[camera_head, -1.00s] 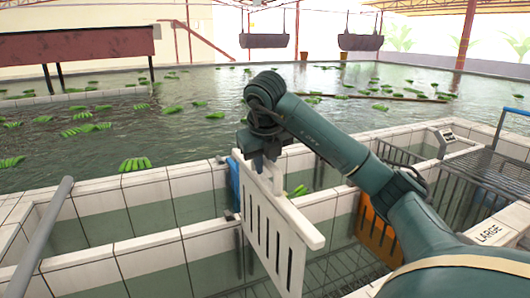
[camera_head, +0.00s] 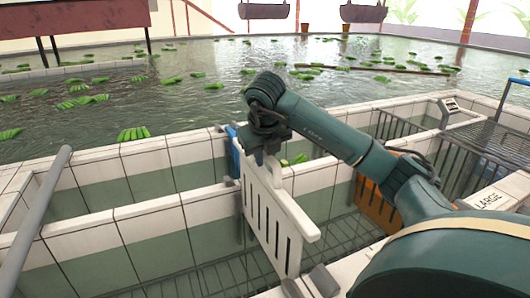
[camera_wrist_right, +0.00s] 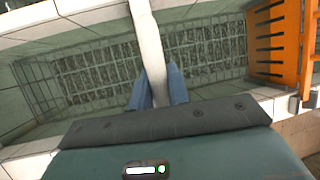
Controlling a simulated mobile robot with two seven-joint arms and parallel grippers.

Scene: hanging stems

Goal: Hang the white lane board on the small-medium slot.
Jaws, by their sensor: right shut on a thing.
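The white lane board (camera_head: 267,215), a panel with vertical slits, hangs upright from my right gripper (camera_head: 262,152) over the gap between the tiled walls. My right gripper is shut on its top edge. In the right wrist view the board is a pale strip (camera_wrist_right: 148,42) between the two bluish fingers (camera_wrist_right: 158,88). Its far end is close to the far tiled wall, beside a blue board (camera_head: 232,155). Its near end is by a grey bracket (camera_head: 322,280) on the near wall. I cannot tell whether it touches either. No small-medium label is readable. My left gripper is out of view.
An orange board (camera_head: 375,207) stands across the channel to the right; it also shows in the right wrist view (camera_wrist_right: 276,45). A LARGE label (camera_head: 490,199) lies on the right wall. A grey pipe (camera_head: 38,218) crosses at left. Green bunches float in the pool behind.

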